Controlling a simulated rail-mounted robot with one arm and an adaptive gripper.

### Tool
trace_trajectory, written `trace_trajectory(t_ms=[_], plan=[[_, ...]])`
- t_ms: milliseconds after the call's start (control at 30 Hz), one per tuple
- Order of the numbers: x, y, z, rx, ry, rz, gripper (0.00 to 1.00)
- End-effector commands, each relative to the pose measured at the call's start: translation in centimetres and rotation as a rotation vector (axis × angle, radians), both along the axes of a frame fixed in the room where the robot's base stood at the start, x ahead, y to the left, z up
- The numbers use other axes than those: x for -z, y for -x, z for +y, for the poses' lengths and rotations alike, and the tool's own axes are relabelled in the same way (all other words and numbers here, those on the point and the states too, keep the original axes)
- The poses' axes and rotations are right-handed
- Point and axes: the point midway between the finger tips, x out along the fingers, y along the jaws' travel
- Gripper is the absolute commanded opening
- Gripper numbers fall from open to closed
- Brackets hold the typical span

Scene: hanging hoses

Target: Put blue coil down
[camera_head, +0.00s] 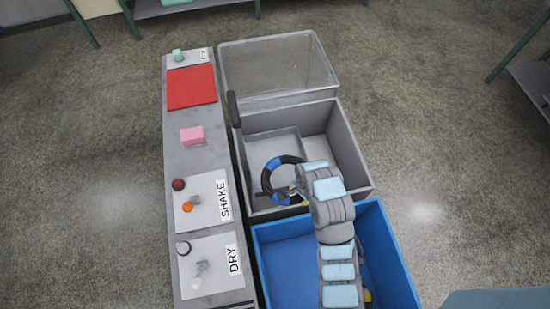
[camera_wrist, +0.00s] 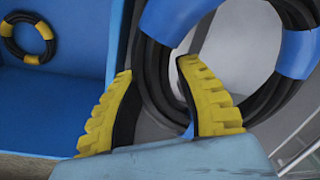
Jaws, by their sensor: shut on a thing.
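The blue coil, a black hose ring with blue bands, shows in the head view (camera_head: 272,166) over the left part of the grey bin (camera_head: 352,160). In the wrist view the coil (camera_wrist: 298,52) fills the middle and right. My gripper (camera_head: 299,190) is at the coil's right side. In the wrist view the yellow ribbed fingers of my gripper (camera_wrist: 157,80) stand on either side of a black section of the coil and hold it. I cannot tell whether the coil touches the bin floor. My arm hides part of the bin.
The blue bin (camera_head: 283,270) adjoins the grey bin in front. A black coil with yellow bands (camera_wrist: 44,30) lies in the blue bin. A clear bin (camera_head: 275,65) stands behind. A grey bench (camera_head: 185,155) on the left carries a red mat (camera_head: 191,87) and a pink block (camera_head: 192,136).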

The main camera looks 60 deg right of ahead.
Motion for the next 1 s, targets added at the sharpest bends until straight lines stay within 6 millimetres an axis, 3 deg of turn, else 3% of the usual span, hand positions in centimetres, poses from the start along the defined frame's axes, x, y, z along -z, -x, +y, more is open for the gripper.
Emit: trace_trajectory(t_ms=[267,867,1000], plan=[[1.6,-0.6,-0.8,-0.001,0.003,-0.002,0.0],[5.4,-5.9,-7.0,-0.001,0.005,-0.004,0.0],[7.3,-6.7,-8.0,0.0,0.0,-0.001,0.0]])
